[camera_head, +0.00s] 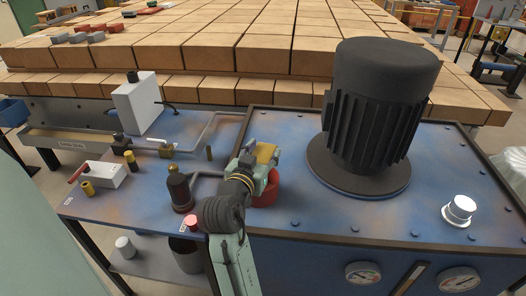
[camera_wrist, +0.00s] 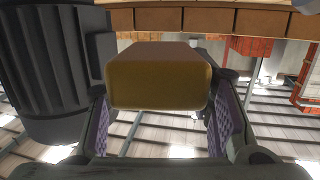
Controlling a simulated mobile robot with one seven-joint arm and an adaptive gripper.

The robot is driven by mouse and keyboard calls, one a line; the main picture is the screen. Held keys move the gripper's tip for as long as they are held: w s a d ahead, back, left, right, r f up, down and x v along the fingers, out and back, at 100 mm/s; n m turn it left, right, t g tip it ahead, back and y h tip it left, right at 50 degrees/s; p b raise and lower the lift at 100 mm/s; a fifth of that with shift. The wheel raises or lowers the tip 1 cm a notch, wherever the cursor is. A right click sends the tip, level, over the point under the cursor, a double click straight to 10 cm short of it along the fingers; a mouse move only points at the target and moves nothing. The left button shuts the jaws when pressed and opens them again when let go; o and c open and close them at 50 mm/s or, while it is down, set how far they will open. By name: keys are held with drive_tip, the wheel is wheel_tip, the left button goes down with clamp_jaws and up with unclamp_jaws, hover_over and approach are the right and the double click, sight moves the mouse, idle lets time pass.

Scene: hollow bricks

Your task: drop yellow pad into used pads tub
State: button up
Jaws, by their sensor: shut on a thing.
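The yellow pad (camera_head: 267,152) is a small block held at the end of my gripper (camera_head: 259,160). In the wrist view the yellow pad (camera_wrist: 158,82) sits between the two purple-lined fingers, and my gripper (camera_wrist: 160,112) is shut on it. A round red tub (camera_head: 270,190) stands on the blue deck just below and behind my gripper, which hides its left part. No label on it can be read. The pad appears above the tub, but I cannot tell the exact height or whether it is fully over the opening. The tub does not show in the wrist view.
A large dark ribbed motor (camera_head: 377,115) stands close on the right; it fills the left of the wrist view (camera_wrist: 55,75). A dark bottle (camera_head: 179,188), a red-capped item (camera_head: 192,222) and a white box (camera_head: 138,103) are to the left. Stacked bricks (camera_head: 215,55) lie behind.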

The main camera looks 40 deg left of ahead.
wheel_tip(320, 180, down, 2)
drive_tip(key=shift+f+b, duration=0.2)
drive_tip(key=shift+b, duration=0.4)
drive_tip(key=o, duration=1.1)
drive_tip(key=v, duration=1.2)
